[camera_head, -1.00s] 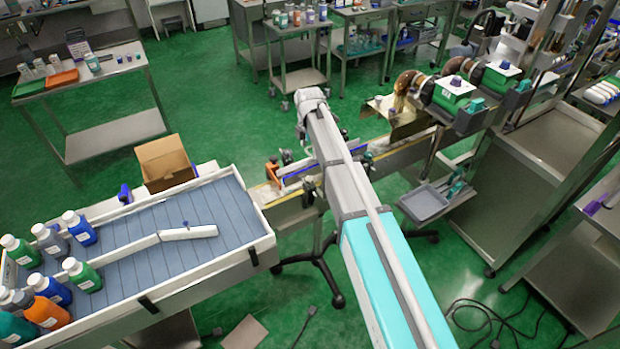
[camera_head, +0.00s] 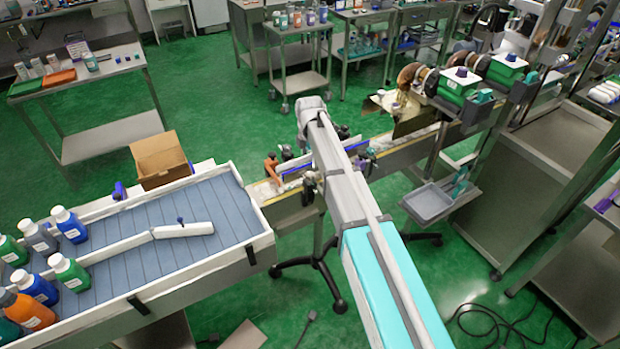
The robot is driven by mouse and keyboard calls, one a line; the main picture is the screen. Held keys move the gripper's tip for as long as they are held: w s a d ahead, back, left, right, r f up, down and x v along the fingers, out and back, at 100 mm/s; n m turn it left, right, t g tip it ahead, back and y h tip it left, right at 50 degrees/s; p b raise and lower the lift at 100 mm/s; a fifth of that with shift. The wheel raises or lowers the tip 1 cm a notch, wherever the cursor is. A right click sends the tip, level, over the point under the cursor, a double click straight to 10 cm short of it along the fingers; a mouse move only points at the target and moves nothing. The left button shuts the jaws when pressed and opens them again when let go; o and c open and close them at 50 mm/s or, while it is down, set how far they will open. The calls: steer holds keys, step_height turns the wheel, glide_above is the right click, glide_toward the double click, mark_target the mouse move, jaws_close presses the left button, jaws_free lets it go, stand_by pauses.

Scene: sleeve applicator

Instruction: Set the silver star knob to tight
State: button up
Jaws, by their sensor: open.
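I cannot make out a silver star knob in the head view. My arm crosses the middle of the picture, and its far end lies over the narrow conveyor (camera_head: 395,160), hiding part of it. My gripper is not visible; it seems hidden behind my own arm. A small purple part (camera_head: 364,165) shows just right of my arm. None of these looks clearly silver or star-shaped, and no tight marking is readable.
A wide blue-grey feed table (camera_head: 110,255) with several bottles stands at the left. An open cardboard box (camera_head: 160,158) is behind it. Green-sided units (camera_head: 458,85) stand at the upper right, with a grey tray (camera_head: 428,203) below. Cables (camera_head: 490,318) lie on the floor.

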mark_target(310, 174)
steer(key=shift+f+b, duration=3.35)
steer(key=shift+f, duration=0.25)
steer(key=c, duration=1.1)
steer(key=shift+c, duration=0.2)
